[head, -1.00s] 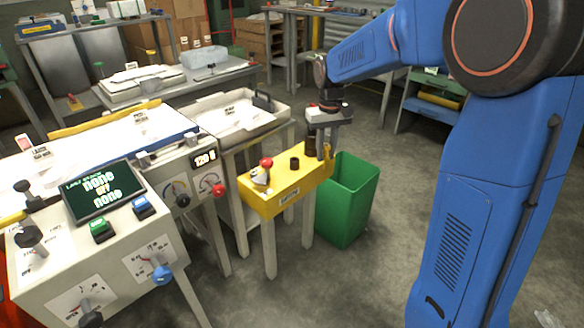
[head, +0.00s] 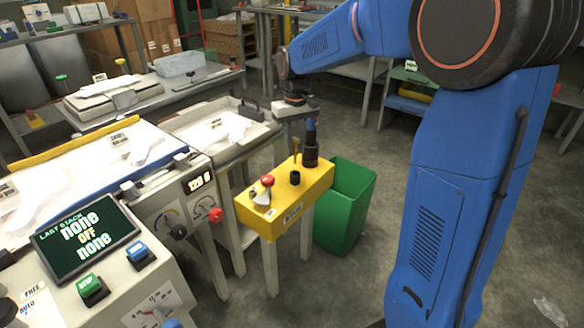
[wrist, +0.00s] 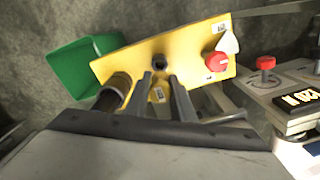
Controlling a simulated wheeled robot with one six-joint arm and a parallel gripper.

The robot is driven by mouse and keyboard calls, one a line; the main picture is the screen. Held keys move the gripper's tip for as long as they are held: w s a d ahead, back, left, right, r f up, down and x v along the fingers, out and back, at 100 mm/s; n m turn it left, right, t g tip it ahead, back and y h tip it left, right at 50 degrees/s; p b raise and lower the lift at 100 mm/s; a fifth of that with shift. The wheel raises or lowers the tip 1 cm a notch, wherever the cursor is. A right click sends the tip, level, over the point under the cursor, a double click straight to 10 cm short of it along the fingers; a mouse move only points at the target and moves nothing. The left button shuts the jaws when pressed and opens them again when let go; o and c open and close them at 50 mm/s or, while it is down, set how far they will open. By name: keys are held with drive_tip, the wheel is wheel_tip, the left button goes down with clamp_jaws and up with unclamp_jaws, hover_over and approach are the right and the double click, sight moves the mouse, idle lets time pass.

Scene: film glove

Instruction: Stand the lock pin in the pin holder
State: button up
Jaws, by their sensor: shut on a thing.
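In the head view the pin (head: 295,146) hangs roughly upright below my gripper (head: 297,127). The pin holder looks like the short black socket (head: 295,177) on the yellow box (head: 250,212). In the wrist view its dark round opening (wrist: 160,61) lies just beyond the fingertips. The pin appears apart from the socket, behind it in the head view. Its lower end is hard to make out.
A taller dark cylinder (head: 310,155) stands on the box close beside my gripper. A green bin (head: 345,205) stands at the right. A console with a screen (head: 85,236) fills the left foreground.

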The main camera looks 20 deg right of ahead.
sight(295, 163)
drive_tip(key=shift+f, duration=3.25)
drive_tip(key=shift+f, duration=0.6)
drive_tip(key=o, duration=1)
